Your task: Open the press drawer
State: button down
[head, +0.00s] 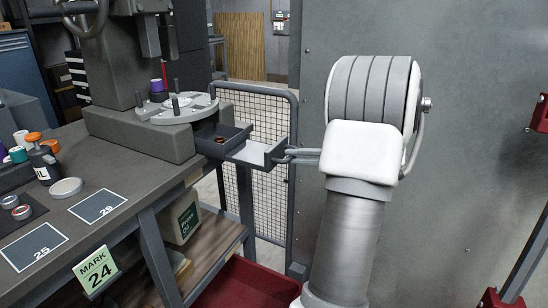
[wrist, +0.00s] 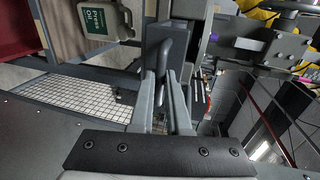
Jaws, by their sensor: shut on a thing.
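The press drawer (head: 250,153) is a grey tray that stands well out from the right side of the press base (head: 138,136). Its inside shows, with a small brown round thing (head: 220,140) toward the back. My gripper (head: 290,155) is at the drawer's outer front. In the wrist view, my gripper's two fingers (wrist: 163,98) are closed around the grey bar handle (wrist: 164,60) on the drawer front (wrist: 181,40). In the head view the handle is mostly hidden by the fingers.
A wire mesh fence panel (head: 262,112) stands close behind the drawer. The workbench (head: 110,165) holds bottles, tins and numbered plates at the left. A press oil jug (head: 181,217) stands on the lower shelf, and a red bin (head: 245,285) is below. A grey wall (head: 460,130) is behind my arm.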

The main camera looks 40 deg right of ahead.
jog(key=shift+f+v, duration=0.2)
jog(key=shift+v, duration=0.75)
jog(key=shift+f+v, duration=0.2)
jog(key=shift+v, duration=0.75)
jog(key=shift+s, duration=0.1)
jog(key=c, duration=0.9)
grip_release()
jog(key=shift+d, duration=0.1)
jog(key=p+v, duration=0.3)
jog(key=v, duration=1.4)
jog(key=shift+s+d+r, duration=0.1)
jog(key=shift+s, duration=0.05)
